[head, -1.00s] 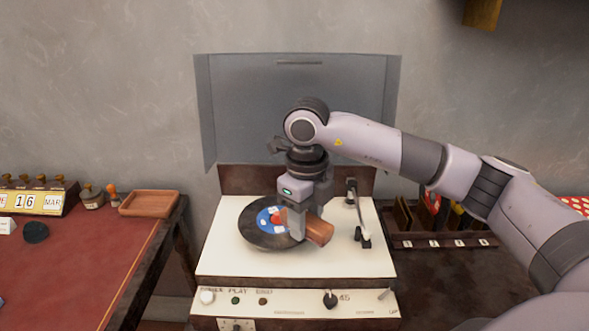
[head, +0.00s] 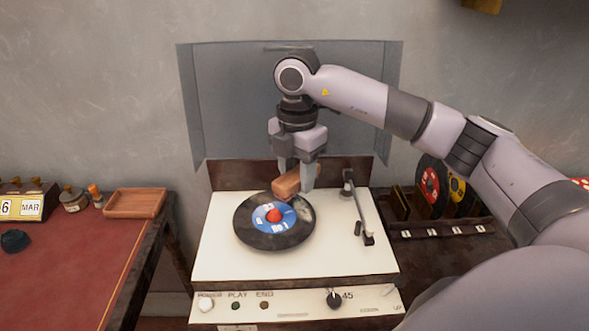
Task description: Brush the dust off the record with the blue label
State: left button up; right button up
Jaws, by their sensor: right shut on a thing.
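The black record with the blue label (head: 259,235) lies on the cream record player (head: 345,262). A red knob (head: 274,215) sits at its centre. Greyish dust patches show on the record's upper right and lower parts. My right gripper (head: 296,180) is shut on a brown wooden brush (head: 291,184). It holds the brush at the record's far right edge; I cannot tell whether the brush touches the record. My left gripper is not in view.
The tonearm (head: 361,215) stands right of the record. The raised clear lid (head: 225,110) is behind. A rack of records (head: 440,190) stands at the right. A wooden tray (head: 135,203) lies on the red-topped desk (head: 70,260) at the left.

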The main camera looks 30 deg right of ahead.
jog(key=b, duration=0.4)
send_over(298, 216)
jog(key=shift+a+f, duration=0.1)
jog(key=shift+f, duration=2.7)
jog(key=shift+f+b, duration=0.2)
jog(key=shift+b, duration=0.1)
jog(key=shift+f, duration=0.15)
jog(key=shift+f+b, duration=0.65)
jog(key=shift+f, duration=0.2)
